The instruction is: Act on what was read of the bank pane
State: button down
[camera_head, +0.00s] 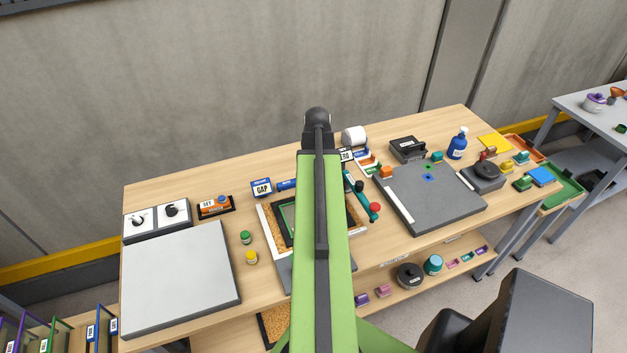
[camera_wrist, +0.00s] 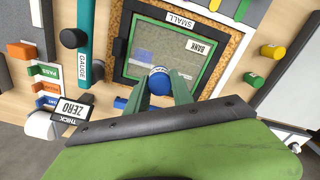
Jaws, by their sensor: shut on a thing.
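In the wrist view a see-through pane (camera_wrist: 160,42) with a green border and a BANK label lies in a dark frame (camera_wrist: 122,48) marked SMALL, set in cork. My gripper (camera_wrist: 159,82) is shut on a small blue round piece (camera_wrist: 160,79) with a white label, seen end-on at the pane's edge nearest my wrist. I cannot tell whether the piece touches the pane. In the head view my green arm hides the gripper and much of the pane; part of the frame (camera_head: 277,222) shows left of it.
A teal gauge (camera_wrist: 85,45) and a ZERO card (camera_wrist: 73,109) stand beside the frame. Yellow (camera_wrist: 268,51) and green (camera_wrist: 252,79) pots stand opposite.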

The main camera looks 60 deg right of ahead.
jog(key=shift+d+f+m+b, duration=0.25)
jog(key=shift+f+m+b, duration=0.55)
jog(key=shift+w+d+f+m+b, duration=0.1)
jog(key=shift+d+f+m+b, duration=0.2)
jog(key=shift+m, duration=0.8)
notch_tip(320, 180, down, 6)
jog(key=b, duration=0.6)
jog(key=shift+f+b, duration=1.05)
jog(key=shift+s+d+r, duration=0.15)
jog(key=shift+s+d, duration=0.75)
jog(key=shift+d, duration=0.25)
jog(key=shift+s+d, duration=0.5)
jog(key=shift+d, duration=0.15)
jog(key=shift+s+d, duration=0.45)
jog(key=shift+d, duration=0.2)
jog(key=shift+s+d, duration=0.1)
